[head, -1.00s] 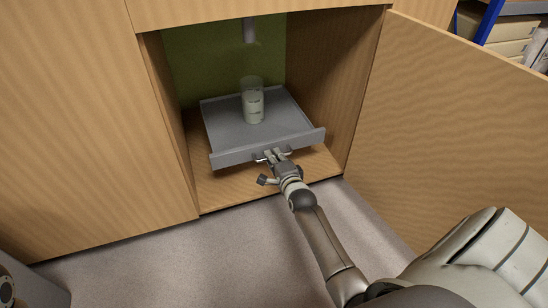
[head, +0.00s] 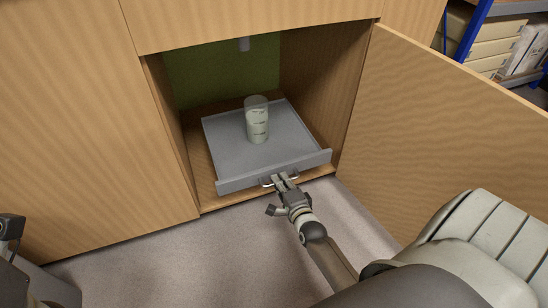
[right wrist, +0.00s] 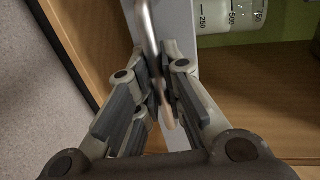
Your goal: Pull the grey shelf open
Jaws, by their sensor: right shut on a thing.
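The grey shelf (head: 222,150) is a flat tray with a raised front lip, inside the open wooden cabinet. It is pulled partway out, its lip near the cabinet's front edge. A metal bar handle (head: 267,183) is on the lip. My right gripper (head: 281,178) is shut on this handle. In the right wrist view the handle (right wrist: 148,22) runs between the fingers (right wrist: 158,80), beside the grey shelf front (right wrist: 182,45). A clear beaker (head: 257,122) with pale contents stands upright on the shelf.
The wooden door (head: 430,140) stands open at the right of the cabinet. A closed wooden panel (head: 80,130) is on the left. The speckled floor (head: 190,255) in front is clear. A blue-framed rack (head: 480,30) with boxes stands at the far right.

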